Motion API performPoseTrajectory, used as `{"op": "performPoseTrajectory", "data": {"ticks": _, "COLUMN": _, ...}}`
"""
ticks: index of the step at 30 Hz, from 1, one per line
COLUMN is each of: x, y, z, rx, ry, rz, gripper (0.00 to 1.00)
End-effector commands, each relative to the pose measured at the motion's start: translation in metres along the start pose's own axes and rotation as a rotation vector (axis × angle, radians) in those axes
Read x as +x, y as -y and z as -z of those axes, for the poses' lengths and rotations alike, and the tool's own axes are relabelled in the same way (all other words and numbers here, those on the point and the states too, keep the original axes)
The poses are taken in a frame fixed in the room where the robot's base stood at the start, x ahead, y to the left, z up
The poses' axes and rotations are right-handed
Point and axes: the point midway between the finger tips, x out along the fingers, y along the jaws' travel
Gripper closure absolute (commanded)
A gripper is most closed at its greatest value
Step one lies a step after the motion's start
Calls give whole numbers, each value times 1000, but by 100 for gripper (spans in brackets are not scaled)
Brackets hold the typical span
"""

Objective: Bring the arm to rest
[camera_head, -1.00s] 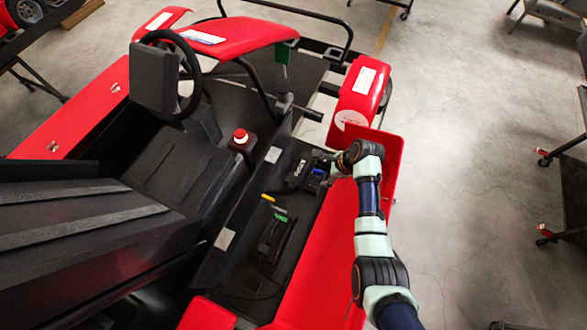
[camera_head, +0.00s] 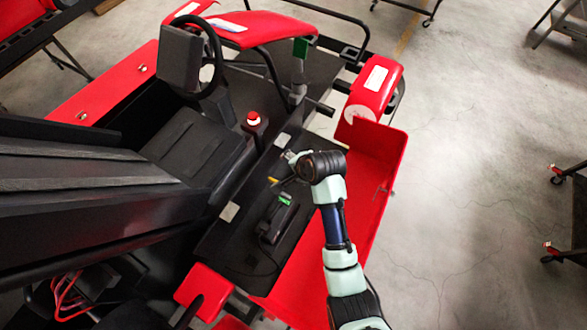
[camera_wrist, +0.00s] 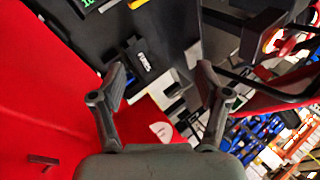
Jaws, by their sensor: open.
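My arm reaches up from the bottom of the head view over the kart's open red side pod. The wrist hides most of my gripper there. In the wrist view my gripper (camera_wrist: 162,85) is open, with its two dark fingers spread and nothing between them.
The red side panel (camera_head: 365,190) stands under and right of my arm. A black device with a green part (camera_head: 275,217) lies in the bay, left of the arm. The seat (camera_head: 195,145) and red button (camera_head: 253,118) are further left.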

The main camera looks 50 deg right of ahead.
Motion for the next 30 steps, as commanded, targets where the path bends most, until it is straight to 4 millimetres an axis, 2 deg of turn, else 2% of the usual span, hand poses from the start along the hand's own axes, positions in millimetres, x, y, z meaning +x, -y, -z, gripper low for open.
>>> {"op": "performPoseTrajectory", "data": {"ticks": 12, "x": -1, "y": 1, "z": -2, "rx": -10, "ry": 0, "rz": 2, "gripper": 25}}
{"op": "performPoseTrajectory", "data": {"ticks": 14, "x": -4, "y": 6, "z": -10, "rx": -53, "ry": -3, "rz": 14, "gripper": 25}}
{"op": "performPoseTrajectory", "data": {"ticks": 17, "x": -23, "y": 28, "z": -46, "rx": -262, "ry": -18, "rz": 72, "gripper": 25}}
{"op": "performPoseTrajectory", "data": {"ticks": 20, "x": -64, "y": 56, "z": -108, "rx": -616, "ry": -62, "rz": 177, "gripper": 25}}
{"op": "performPoseTrajectory", "data": {"ticks": 22, "x": -101, "y": 70, "z": -154, "rx": -875, "ry": -110, "rz": 263, "gripper": 25}}
{"op": "performPoseTrajectory", "data": {"ticks": 24, "x": -140, "y": 76, "z": -194, "rx": -1105, "ry": -167, "rz": 346, "gripper": 25}}
{"op": "performPoseTrajectory", "data": {"ticks": 27, "x": -188, "y": 76, "z": -235, "rx": -1358, "ry": -249, "rz": 444, "gripper": 25}}
{"op": "performPoseTrajectory", "data": {"ticks": 30, "x": -221, "y": 72, "z": -257, "rx": -1507, "ry": -314, "rz": 507, "gripper": 25}}
